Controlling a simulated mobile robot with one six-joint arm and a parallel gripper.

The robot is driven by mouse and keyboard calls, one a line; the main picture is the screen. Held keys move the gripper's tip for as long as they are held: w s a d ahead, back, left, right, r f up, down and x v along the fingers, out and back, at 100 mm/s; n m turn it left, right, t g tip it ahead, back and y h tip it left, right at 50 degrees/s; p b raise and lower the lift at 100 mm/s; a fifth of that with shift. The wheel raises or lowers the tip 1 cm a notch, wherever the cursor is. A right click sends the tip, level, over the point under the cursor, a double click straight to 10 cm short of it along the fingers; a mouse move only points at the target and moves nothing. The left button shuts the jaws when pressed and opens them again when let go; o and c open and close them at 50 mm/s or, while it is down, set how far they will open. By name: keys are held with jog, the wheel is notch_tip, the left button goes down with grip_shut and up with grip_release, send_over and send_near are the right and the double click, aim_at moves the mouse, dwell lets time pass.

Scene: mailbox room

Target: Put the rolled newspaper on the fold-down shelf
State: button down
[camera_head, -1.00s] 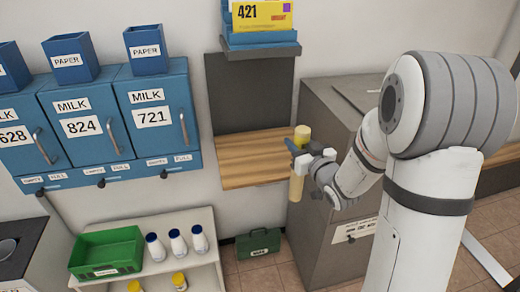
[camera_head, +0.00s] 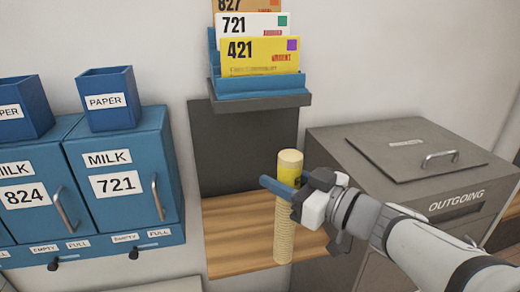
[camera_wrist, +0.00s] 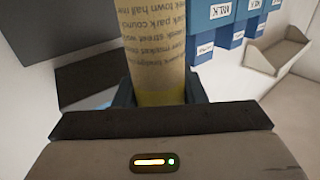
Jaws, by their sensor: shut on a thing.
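The rolled newspaper (camera_head: 285,230) is a cream upright tube with a yellow band near its top. My gripper (camera_head: 286,190) is shut on it around the yellow band. In the wrist view the newspaper (camera_wrist: 155,45) rises from between my jaws (camera_wrist: 160,97), with print on its side. The fold-down shelf (camera_head: 235,235) is a wooden slatted board folded out below a dark panel on the wall. The newspaper stands in front of the shelf in the head view. I cannot tell whether its lower end touches the shelf.
Blue milk boxes (camera_head: 120,180) with paper holders (camera_head: 105,100) hang left of the shelf. A rack of cards (camera_head: 260,85) is on the wall above it. A grey outgoing cabinet (camera_head: 400,150) stands close on the right. The left of the shelf is bare.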

jog(key=w+a+p, duration=0.3)
jog(key=w+p, duration=0.3)
jog(key=w, duration=0.3)
jog(key=w+a+p, duration=0.2)
jog(key=w+p, duration=0.4)
jog(key=w, duration=0.3)
notch_tip(320, 180, down, 7)
jog(key=shift+w+p, duration=0.2)
jog(key=shift+p, duration=0.25)
jog(key=shift+a+f, duration=0.1)
jog(key=shift+f, duration=0.15)
jog(key=c, duration=0.9)
grip_release()
